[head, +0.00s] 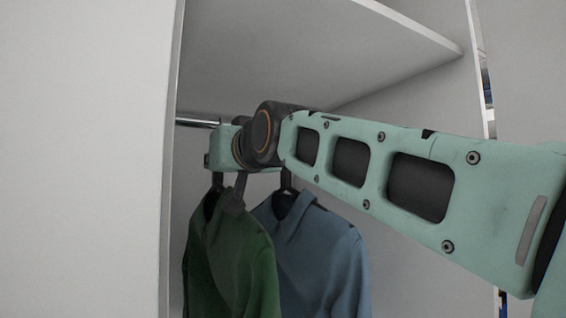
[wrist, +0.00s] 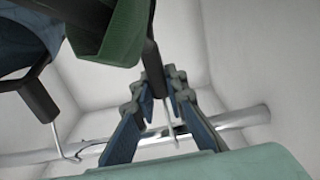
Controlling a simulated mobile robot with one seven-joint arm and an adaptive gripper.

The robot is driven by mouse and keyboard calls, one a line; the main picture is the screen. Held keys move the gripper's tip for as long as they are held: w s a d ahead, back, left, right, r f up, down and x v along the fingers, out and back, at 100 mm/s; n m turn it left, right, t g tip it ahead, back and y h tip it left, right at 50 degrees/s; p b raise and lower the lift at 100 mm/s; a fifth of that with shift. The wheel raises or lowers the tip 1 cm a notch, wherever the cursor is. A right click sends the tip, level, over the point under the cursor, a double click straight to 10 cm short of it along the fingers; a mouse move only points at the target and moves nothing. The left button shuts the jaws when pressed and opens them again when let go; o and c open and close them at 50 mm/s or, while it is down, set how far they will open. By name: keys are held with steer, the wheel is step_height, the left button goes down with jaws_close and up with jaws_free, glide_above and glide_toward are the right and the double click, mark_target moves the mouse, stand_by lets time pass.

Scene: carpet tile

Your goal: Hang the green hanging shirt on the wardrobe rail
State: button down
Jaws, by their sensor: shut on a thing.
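The green shirt (head: 235,255) hangs upright on a dark hanger, below my wrist in the head view. Its green collar also shows at the top of the wrist view (wrist: 112,35). My gripper (wrist: 160,100) is shut on this hanger near the base of its thin metal hook (wrist: 170,125). The wardrobe rail (wrist: 235,122) crosses the wrist view behind the fingers, and the hook overlaps it in the picture. I cannot tell whether the hook rests on the rail. In the head view a short piece of rail (head: 196,123) shows left of my wrist; my arm hides the rest.
A blue shirt (head: 325,255) hangs right beside the green one, partly behind it; its hook (wrist: 62,145) is at the rail in the wrist view. A white shelf (head: 320,45) is above my arm. A white panel (head: 85,160) closes off the left side.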

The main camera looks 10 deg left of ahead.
steer(key=shift+r, duration=0.15)
steer(key=c, duration=1.9)
jaws_free()
steer(key=shift+s+d, duration=0.1)
steer(key=shift+s, duration=0.05)
steer(key=v, duration=1.1)
steer(key=shift+s+d, duration=0.2)
steer(key=shift+d, duration=0.05)
steer(key=shift+s, duration=0.1)
